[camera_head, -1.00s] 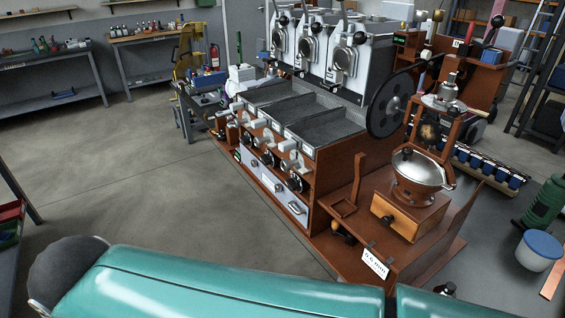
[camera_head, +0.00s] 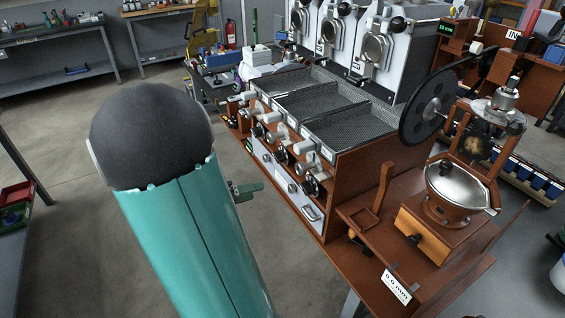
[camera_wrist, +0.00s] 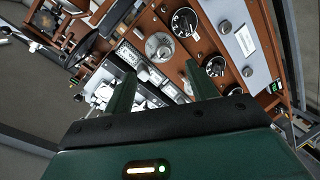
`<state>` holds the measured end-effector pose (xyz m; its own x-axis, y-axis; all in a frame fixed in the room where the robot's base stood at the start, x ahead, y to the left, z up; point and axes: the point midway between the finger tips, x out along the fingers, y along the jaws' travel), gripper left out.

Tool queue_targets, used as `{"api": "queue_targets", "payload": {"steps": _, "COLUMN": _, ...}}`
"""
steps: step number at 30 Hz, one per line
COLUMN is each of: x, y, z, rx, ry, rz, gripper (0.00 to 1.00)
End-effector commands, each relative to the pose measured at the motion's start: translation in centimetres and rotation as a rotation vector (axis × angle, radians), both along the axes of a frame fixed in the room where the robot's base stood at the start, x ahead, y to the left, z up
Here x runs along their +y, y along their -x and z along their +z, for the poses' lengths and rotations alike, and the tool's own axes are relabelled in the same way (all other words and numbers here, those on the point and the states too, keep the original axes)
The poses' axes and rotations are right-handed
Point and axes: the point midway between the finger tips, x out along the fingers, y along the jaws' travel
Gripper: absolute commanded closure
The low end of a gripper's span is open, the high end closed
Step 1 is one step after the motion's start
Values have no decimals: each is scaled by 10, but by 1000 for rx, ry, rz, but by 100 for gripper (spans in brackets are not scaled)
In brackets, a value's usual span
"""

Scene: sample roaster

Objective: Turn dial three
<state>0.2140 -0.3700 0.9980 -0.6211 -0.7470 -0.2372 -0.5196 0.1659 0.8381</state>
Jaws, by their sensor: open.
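The roaster's front panel carries a row of black dials (camera_head: 311,185) with pale marks, below silver-grey knobs and handles. In the wrist view several black dials show on the brown panel, a large one (camera_wrist: 184,22) at top and others (camera_wrist: 215,66) to the right of my fingers. I cannot tell which one is dial three. My gripper (camera_wrist: 161,70) is open and empty, its two green fingers pointing toward the panel, apart from the dials. In the head view one green finger (camera_head: 246,190) shows past my teal arm, left of the panel; the rest is hidden.
A wooden hopper unit with a metal bowl (camera_head: 457,185) and a black wheel (camera_head: 424,106) stand at the panel's right. Mesh trays (camera_head: 352,132) lie above the panel. A workbench (camera_head: 60,88) stands at the far left. The floor before the panel is clear.

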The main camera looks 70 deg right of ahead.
Motion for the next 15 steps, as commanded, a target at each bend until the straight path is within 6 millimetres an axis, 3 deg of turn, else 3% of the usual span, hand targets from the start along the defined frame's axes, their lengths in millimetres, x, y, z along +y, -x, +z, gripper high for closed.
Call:
{"api": "queue_targets", "payload": {"steps": 3, "x": -30, "y": 10, "z": -16, "rx": 34, "ry": 142, "rz": 9, "gripper": 43}}
{"api": "queue_targets", "payload": {"steps": 6, "x": -46, "y": 14, "z": -25, "rx": 35, "ry": 226, "rz": 33, "gripper": 43}}
{"api": "queue_targets", "payload": {"steps": 15, "x": -70, "y": 26, "z": -31, "rx": 28, "ry": 282, "rz": 53, "gripper": 43}}
